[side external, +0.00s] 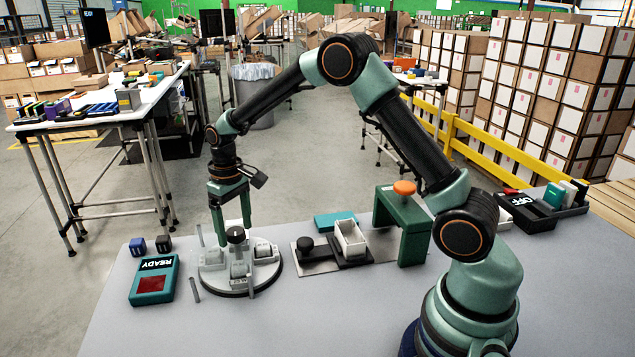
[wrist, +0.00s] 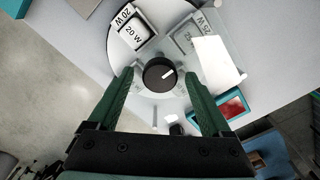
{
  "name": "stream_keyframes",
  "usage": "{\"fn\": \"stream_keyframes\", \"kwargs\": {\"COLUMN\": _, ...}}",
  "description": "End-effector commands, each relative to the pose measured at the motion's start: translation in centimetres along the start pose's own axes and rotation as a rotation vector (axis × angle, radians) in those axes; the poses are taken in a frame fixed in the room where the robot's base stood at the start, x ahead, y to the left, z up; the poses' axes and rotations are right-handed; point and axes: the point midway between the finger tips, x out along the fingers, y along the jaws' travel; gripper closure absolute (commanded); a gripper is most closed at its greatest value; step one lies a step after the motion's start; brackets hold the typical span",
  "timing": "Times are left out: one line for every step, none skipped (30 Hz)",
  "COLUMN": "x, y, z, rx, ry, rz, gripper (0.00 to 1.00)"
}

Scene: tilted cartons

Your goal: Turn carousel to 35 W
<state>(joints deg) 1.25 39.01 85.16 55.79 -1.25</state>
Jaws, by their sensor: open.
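The carousel (side external: 268,279) is a round pale disc on the table with a dark knob (side external: 236,235) at its centre and several pale holders around it. In the wrist view the knob (wrist: 160,74) has a white pointer line slanting up and right. One holder (wrist: 132,31) reads 20 W and another (wrist: 190,35) reads 25 W; I cannot read a 35 W label. My gripper (side external: 232,222) points down over the carousel, fingers apart. In the wrist view my gripper (wrist: 160,78) is open with one finger on each side of the knob, with visible gaps.
A teal box (side external: 154,281) reading READY stands left of the carousel, near two small dark cubes (side external: 150,244). Thin upright rods (side external: 195,289) stand beside the disc. A plate with a white open box (side external: 350,239) and a green arch with an orange button (side external: 404,188) stand right.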

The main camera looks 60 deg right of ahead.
Motion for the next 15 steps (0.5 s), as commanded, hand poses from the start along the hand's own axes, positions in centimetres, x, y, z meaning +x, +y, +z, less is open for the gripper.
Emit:
{"fn": "stream_keyframes", "kwargs": {"x": 0.0, "y": 0.0, "z": 0.01, "rx": 0.0, "ry": 0.0, "rz": 0.0, "gripper": 0.17}}
{"fn": "stream_keyframes", "kwargs": {"x": -0.01, "y": 0.0, "z": 0.01, "rx": 0.0, "ry": 0.0, "rz": 0.0, "gripper": 0.17}}
{"fn": "stream_keyframes", "kwargs": {"x": -0.01, "y": 0.0, "z": 0.01, "rx": 0.0, "ry": 0.0, "rz": 0.0, "gripper": 0.28}}
{"fn": "stream_keyframes", "kwargs": {"x": -0.02, "y": 0.0, "z": 0.01, "rx": 0.0, "ry": 0.0, "rz": 0.0, "gripper": 0.4}}
{"fn": "stream_keyframes", "kwargs": {"x": -0.02, "y": 0.0, "z": 0.01, "rx": 0.0, "ry": 0.0, "rz": 0.0, "gripper": 0.51}}
{"fn": "stream_keyframes", "kwargs": {"x": -0.03, "y": 0.0, "z": 0.01, "rx": 0.0, "ry": 0.0, "rz": 0.0, "gripper": 0.67}}
{"fn": "stream_keyframes", "kwargs": {"x": -0.03, "y": 0.0, "z": 0.01, "rx": 0.0, "ry": 0.0, "rz": 0.0, "gripper": 0.78}}
{"fn": "stream_keyframes", "kwargs": {"x": -0.03, "y": 0.0, "z": 0.01, "rx": 0.0, "ry": 0.0, "rz": 0.0, "gripper": 0.9}}
{"fn": "stream_keyframes", "kwargs": {"x": -0.03, "y": 0.0, "z": 0.01, "rx": 0.0, "ry": 0.0, "rz": 0.0, "gripper": 1.0}}
{"fn": "stream_keyframes", "kwargs": {"x": -0.04, "y": 0.0, "z": 0.01, "rx": 0.0, "ry": 0.0, "rz": 0.0, "gripper": 1.0}}
{"fn": "stream_keyframes", "kwargs": {"x": -0.04, "y": 0.0, "z": 0.01, "rx": 0.0, "ry": 0.0, "rz": 0.0, "gripper": 1.0}}
{"fn": "stream_keyframes", "kwargs": {"x": -0.05, "y": 0.0, "z": 0.01, "rx": 0.0, "ry": 0.0, "rz": 0.0, "gripper": 1.0}}
{"fn": "stream_keyframes", "kwargs": {"x": -0.05, "y": 0.0, "z": 0.01, "rx": 0.0, "ry": 0.0, "rz": 0.0, "gripper": 1.0}}
{"fn": "stream_keyframes", "kwargs": {"x": -0.05, "y": 0.0, "z": 0.01, "rx": 0.0, "ry": 0.0, "rz": 0.0, "gripper": 1.0}}
{"fn": "stream_keyframes", "kwargs": {"x": -0.06, "y": 0.0, "z": 0.0, "rx": 0.001, "ry": 0.0, "rz": 0.0, "gripper": 1.0}}
